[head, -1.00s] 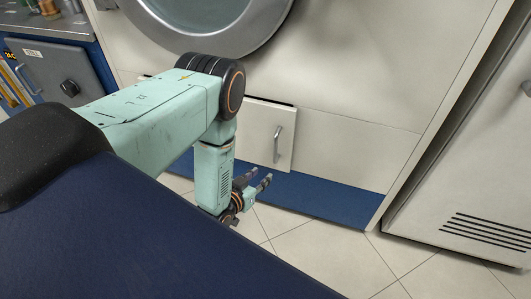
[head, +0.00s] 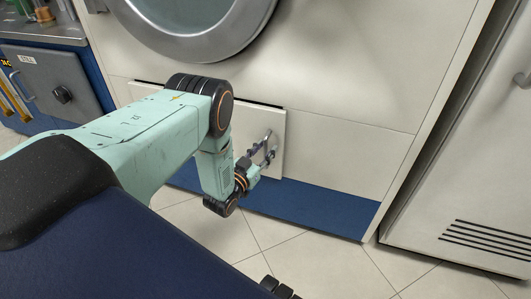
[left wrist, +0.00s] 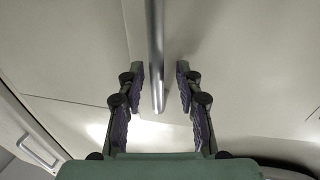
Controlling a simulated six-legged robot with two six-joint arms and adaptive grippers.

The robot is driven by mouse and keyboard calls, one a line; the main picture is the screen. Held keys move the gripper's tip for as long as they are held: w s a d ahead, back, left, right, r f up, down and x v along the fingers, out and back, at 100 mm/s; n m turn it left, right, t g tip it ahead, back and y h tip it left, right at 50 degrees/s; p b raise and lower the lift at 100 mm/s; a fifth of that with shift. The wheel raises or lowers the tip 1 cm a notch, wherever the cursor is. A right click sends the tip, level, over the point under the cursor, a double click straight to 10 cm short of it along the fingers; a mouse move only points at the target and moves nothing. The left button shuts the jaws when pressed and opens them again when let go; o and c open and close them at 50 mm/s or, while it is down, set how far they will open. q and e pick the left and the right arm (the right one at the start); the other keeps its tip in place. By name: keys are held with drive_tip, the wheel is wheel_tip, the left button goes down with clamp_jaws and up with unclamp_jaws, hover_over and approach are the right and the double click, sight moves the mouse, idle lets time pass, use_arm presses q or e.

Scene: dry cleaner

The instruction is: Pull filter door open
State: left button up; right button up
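The filter door (head: 276,122) is a pale flat panel low on the machine front, partly hidden behind my left arm. A dark line runs along its top edge. Its vertical metal handle (head: 269,140) is near its right edge. My left gripper (head: 263,151) is at the handle. In the left wrist view, the handle bar (left wrist: 156,45) reaches down between the two spread fingers of the left gripper (left wrist: 159,85), with a visible gap on both sides.
The round metal machine door (head: 215,45) is above the panel. A blue kickplate (head: 310,213) runs below it, over open tiled floor (head: 320,260). A grey cabinet (head: 60,80) stands at left and a vented pale cabinet (head: 460,200) at right.

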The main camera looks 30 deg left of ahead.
use_arm(q)
drive_tip(key=shift+w+d+r, duration=0.1)
drive_tip(key=shift+w, duration=0.05)
clamp_jaws()
idle(0.7)
